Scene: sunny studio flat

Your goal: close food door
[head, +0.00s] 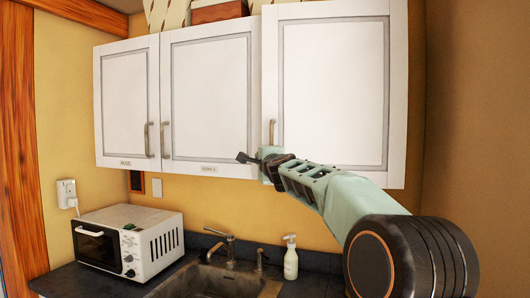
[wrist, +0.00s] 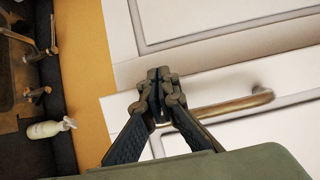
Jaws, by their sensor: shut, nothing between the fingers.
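The right white cabinet door (head: 330,85) has a bar handle (head: 271,132) near its lower left edge. Any label on it is hidden behind my arm, so I cannot read whether it is the food door. Its left edge looks slightly proud of the middle door, as if ajar. My gripper (head: 245,158) is shut and empty, pointing left at that door's lower left corner. In the wrist view, my fingertips (wrist: 158,76) are beside the handle (wrist: 235,108), not around it. I cannot tell whether they touch the door.
The middle door (head: 210,95) and left door (head: 126,100) look shut, with small labels below. Beneath are a white microwave (head: 150,248), a tap (head: 230,248), a sink (head: 215,285) and a soap bottle (head: 291,260). A bare wall (head: 470,110) stands at the right.

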